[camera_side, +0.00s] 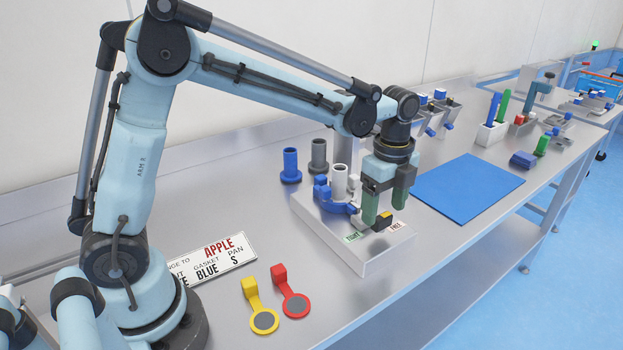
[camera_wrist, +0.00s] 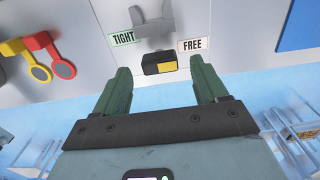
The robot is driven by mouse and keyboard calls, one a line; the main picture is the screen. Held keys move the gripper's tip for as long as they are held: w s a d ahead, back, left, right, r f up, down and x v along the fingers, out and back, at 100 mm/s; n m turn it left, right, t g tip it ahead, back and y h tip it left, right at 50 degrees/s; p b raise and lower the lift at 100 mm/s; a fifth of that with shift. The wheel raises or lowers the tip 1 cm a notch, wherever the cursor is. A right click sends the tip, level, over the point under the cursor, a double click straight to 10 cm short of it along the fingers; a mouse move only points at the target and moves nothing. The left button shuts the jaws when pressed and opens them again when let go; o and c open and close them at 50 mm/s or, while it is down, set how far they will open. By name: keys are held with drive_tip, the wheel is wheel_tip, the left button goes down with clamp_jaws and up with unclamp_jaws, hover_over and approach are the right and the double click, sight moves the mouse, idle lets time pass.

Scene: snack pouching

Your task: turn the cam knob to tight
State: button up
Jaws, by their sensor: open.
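The cam knob (camera_side: 384,216) is a dark piece with a yellow face on the front of a light grey fixture (camera_side: 366,265). In the wrist view the knob (camera_wrist: 160,65) lies between and below the green TIGHT label (camera_wrist: 123,38) on the left and the white FREE label (camera_wrist: 192,44) on the right, a little closer to FREE. My gripper (camera_wrist: 160,70) is open, its green fingers apart on either side of the knob with gaps showing. In the side view my gripper (camera_side: 386,212) points down over the knob, partly hiding it.
The fixture also bears a blue clamp piece (camera_side: 338,207) and a light tube (camera_side: 340,180). Blue (camera_side: 290,166) and grey (camera_side: 318,158) tubes stand behind. Yellow (camera_side: 264,321) and red (camera_side: 295,305) gaskets lie in front, near a sign (camera_side: 228,254). A blue mat (camera_side: 470,187) lies clear at right.

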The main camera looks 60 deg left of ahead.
drive_tip(key=shift+f, duration=0.8)
drive_tip(key=c, duration=1.1)
drive_tip(key=shift+o, duration=0.2)
